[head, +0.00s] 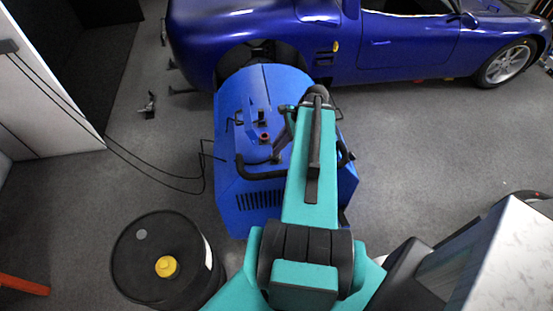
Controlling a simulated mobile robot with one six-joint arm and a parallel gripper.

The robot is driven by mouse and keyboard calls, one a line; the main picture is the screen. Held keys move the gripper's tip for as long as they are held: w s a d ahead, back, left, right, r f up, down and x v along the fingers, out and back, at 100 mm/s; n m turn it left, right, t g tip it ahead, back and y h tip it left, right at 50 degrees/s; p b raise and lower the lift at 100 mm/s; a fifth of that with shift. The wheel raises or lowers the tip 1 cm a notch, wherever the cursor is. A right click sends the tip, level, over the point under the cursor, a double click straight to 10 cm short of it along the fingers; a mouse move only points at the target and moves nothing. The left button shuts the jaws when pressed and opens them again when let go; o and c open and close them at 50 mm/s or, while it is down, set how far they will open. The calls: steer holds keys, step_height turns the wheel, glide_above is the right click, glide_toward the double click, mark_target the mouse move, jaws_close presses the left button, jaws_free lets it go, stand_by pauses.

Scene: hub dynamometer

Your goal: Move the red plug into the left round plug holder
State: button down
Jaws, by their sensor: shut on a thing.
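A small red part (264,137) with a dark centre shows on top of the blue dynamometer (262,95); it looks like the red plug or a ring around a socket, and I cannot tell which. A small dark upright part (261,116) stands just behind it. My teal arm reaches over the right half of the machine. My gripper (279,152) is small and dark, pointing down close to the right of the red part. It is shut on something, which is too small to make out. I cannot pick out the left round plug holder with certainty.
A black bent handle (258,173) runs along the machine's front top. Black cables (160,180) run left to a white cabinet (45,90). A black barrel (140,260) with a yellow cap stands front left. A blue car (400,50) stands behind.

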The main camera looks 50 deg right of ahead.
steer(key=shift+f, duration=0.55)
steer(key=c, duration=1.6)
jaws_free()
steer(key=shift+r+b, duration=0.15)
steer(key=shift+b, duration=0.15)
steer(key=shift+b+v, duration=1.9)
steer(key=shift+v, duration=4.9)
